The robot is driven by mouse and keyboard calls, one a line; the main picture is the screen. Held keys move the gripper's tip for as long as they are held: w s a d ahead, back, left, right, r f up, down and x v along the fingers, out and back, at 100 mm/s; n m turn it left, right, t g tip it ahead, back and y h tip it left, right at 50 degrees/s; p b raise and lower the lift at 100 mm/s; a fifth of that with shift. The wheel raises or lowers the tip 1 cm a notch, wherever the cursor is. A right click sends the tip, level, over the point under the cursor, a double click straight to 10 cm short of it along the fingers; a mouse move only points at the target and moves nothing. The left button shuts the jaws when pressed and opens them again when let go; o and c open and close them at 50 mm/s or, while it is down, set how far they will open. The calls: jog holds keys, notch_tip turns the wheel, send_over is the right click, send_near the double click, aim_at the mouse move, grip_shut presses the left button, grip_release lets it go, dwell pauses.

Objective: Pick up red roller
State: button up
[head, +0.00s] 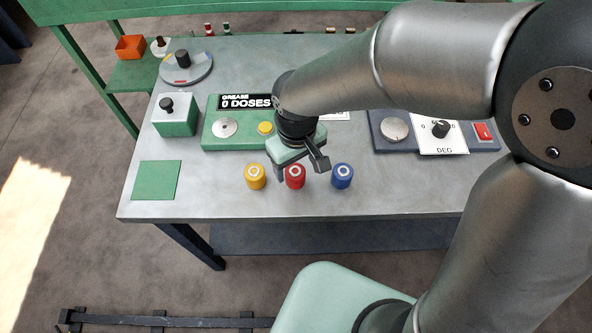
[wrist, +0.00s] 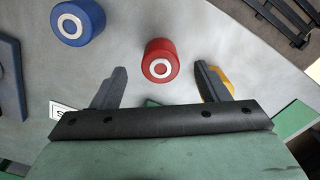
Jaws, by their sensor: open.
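The red roller (head: 295,177) stands upright on the grey table near its front edge, between the yellow roller (head: 255,176) on the left and the blue roller (head: 342,175) on the right. My gripper (head: 299,168) is above and just behind the red roller. In the wrist view my gripper (wrist: 160,86) is open and empty. There the red roller (wrist: 160,62) shows whole, just beyond the gap between the fingertips. The blue roller (wrist: 78,22) is at the upper left. The yellow roller (wrist: 222,84) is partly hidden behind the right finger.
A green base (head: 232,142) with a dose sign stands behind the rollers on the left. A dark blue panel (head: 383,142) with a dial stands at right. A green box (head: 175,122) and a flat green mat (head: 157,180) are at left. The table front is clear.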

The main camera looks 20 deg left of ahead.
aim_at(295, 171)
jog(key=f, duration=0.4)
jog(key=shift+w+a+f, duration=0.1)
jog(key=shift+a+f, duration=0.15)
jog(key=c, duration=1.2)
jog(key=shift+c, duration=0.3)
jog(key=shift+r, duration=0.15)
